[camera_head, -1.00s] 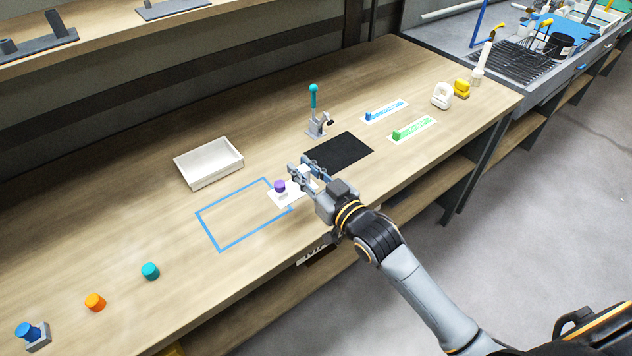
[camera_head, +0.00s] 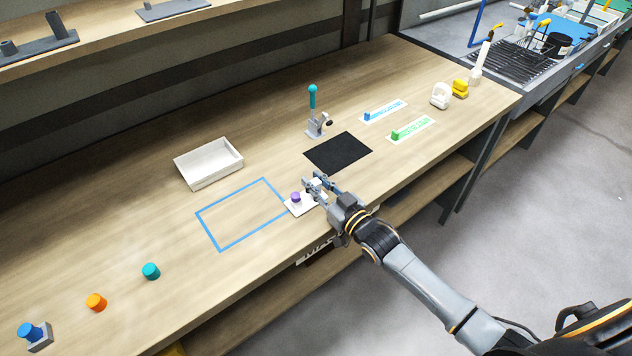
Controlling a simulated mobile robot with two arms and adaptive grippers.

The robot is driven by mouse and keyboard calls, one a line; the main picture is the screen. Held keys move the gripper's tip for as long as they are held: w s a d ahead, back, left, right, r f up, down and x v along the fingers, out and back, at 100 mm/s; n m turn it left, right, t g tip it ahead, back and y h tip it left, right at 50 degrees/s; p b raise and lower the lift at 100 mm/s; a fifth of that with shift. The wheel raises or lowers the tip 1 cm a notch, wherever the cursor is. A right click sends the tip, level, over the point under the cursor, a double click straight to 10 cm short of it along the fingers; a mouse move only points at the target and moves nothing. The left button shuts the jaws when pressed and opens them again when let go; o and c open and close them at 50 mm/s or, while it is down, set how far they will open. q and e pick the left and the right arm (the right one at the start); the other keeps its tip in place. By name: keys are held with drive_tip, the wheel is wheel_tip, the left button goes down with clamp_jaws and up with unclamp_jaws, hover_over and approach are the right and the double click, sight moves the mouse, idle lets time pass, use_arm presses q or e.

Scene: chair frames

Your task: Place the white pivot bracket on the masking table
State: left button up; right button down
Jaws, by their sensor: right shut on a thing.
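The white pivot bracket (camera_head: 299,208) shows as a white plate with a purple cap (camera_head: 296,197) on it. My right gripper (camera_head: 317,187) is shut on the bracket at its right side; the fingers hide part of it. The bracket is over the masking table (camera_head: 130,225), just right of the blue taped outline (camera_head: 220,250). I cannot tell whether its plate touches the tabletop. My left gripper is not in view.
A white tray (camera_head: 208,180) lies behind the outline. A black mat (camera_head: 338,151) and a teal-handled clamp (camera_head: 313,120) are further right. Teal (camera_head: 151,271), orange (camera_head: 96,302) and blue (camera_head: 30,333) plugs stand at the left. The inside of the outline is clear.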

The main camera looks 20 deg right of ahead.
drive_tip(key=shift+f, duration=0.1)
drive_tip(key=c, duration=1.6)
unclamp_jaws()
drive_tip(key=shift+f, duration=0.15)
drive_tip(key=o, duration=0.4)
drive_tip(key=shift+o, duration=0.2)
drive_tip(key=shift+b, duration=0.4)
drive_tip(key=b+v, duration=0.1)
drive_tip(key=v, duration=1.2)
drive_tip(key=shift+s+d+r+b, duration=0.15)
drive_tip(key=shift+s+r+b, duration=0.2)
drive_tip(key=shift+b, duration=0.05)
